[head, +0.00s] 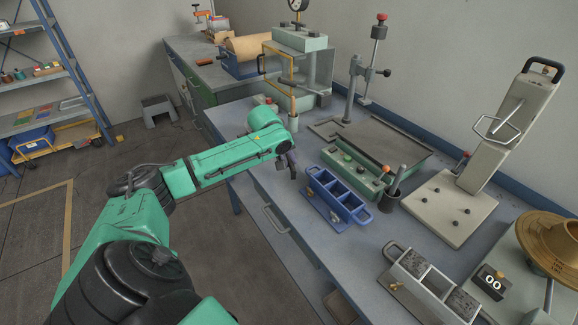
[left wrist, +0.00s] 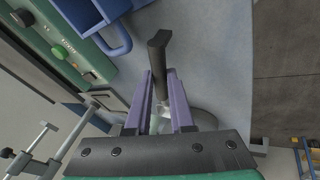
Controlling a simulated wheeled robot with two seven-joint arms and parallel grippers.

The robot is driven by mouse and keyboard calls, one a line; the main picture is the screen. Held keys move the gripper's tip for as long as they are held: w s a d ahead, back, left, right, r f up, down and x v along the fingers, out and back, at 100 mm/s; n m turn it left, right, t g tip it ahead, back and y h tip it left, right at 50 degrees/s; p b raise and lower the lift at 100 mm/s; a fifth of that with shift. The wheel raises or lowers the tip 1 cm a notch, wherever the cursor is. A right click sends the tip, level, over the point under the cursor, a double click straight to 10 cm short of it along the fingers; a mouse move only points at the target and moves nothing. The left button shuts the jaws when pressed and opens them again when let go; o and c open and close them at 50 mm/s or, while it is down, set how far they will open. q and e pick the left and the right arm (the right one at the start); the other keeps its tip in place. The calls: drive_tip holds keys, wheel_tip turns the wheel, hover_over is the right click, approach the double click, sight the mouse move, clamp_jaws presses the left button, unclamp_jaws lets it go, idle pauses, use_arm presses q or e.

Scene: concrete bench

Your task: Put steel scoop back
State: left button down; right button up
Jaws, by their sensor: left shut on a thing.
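The steel scoop has a dark handle (left wrist: 158,48) that stands up between the purple fingers of my left gripper (left wrist: 160,78) in the left wrist view. Part of its pale metal bowl (left wrist: 205,120) shows behind the fingers, near the gripper's base. My left gripper is shut on the scoop. In the head view my left gripper (head: 291,166) points down over the bench's front part, left of the blue caddy; the scoop is hard to make out there. My right gripper is not in view.
The blue divided caddy (head: 325,190) stands right of my left gripper, with a green control box (head: 352,172) behind it. A dark cup (head: 388,197) holds tools. The bench's front edge is close.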

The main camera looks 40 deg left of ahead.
use_arm(q)
drive_tip(key=shift+f, duration=1.3)
drive_tip(key=c, duration=0.8)
unclamp_jaws()
drive_tip(key=v, duration=1.2)
drive_tip(key=shift+b, duration=0.3)
